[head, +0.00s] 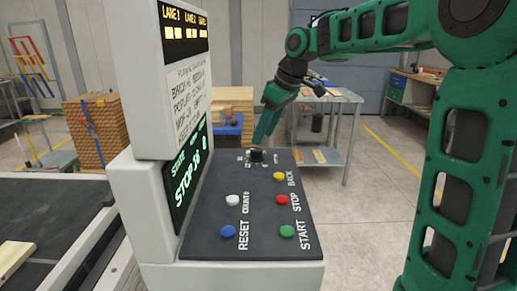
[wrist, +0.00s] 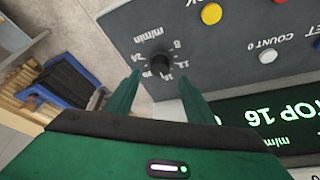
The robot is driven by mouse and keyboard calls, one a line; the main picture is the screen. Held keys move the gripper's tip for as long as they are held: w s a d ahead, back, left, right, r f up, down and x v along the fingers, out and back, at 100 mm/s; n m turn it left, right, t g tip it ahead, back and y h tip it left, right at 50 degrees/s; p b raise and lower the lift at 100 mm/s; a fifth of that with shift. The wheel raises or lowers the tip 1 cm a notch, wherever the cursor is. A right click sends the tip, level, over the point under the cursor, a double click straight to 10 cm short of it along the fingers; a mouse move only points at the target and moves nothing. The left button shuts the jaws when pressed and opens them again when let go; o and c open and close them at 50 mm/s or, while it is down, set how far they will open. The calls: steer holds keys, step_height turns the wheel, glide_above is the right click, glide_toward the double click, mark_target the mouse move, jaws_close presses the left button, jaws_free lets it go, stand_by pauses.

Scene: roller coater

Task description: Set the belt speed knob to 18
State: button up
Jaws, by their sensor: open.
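The belt speed knob (wrist: 160,62) is a small dark round knob on the dark panel, with white scale numbers around it and "m/min" lettering. Its pointer mark cannot be made out. The knob also shows in the head view (head: 256,156) at the panel's far end. My gripper (wrist: 159,77) is open, with one green finger on each side of the knob in the picture; contact is not clear. In the head view my gripper (head: 262,138) points down at the knob from above. The green-lit display (wrist: 275,112) reads "TOP 16" in the wrist view, its left part cut off.
The panel carries a yellow BACK button (head: 279,176), a red STOP button (head: 282,199), a green START button (head: 287,231), a white COUNT 0 button (head: 232,200) and a blue RESET button (head: 228,232). The tall white display housing (head: 135,75) rises left of the panel.

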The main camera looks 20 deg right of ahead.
mark_target(258, 149)
steer(key=shift+x, duration=3.15)
steer(key=c, duration=1)
steer(key=shift+d, duration=0.3)
steer(key=shift+a, duration=0.2)
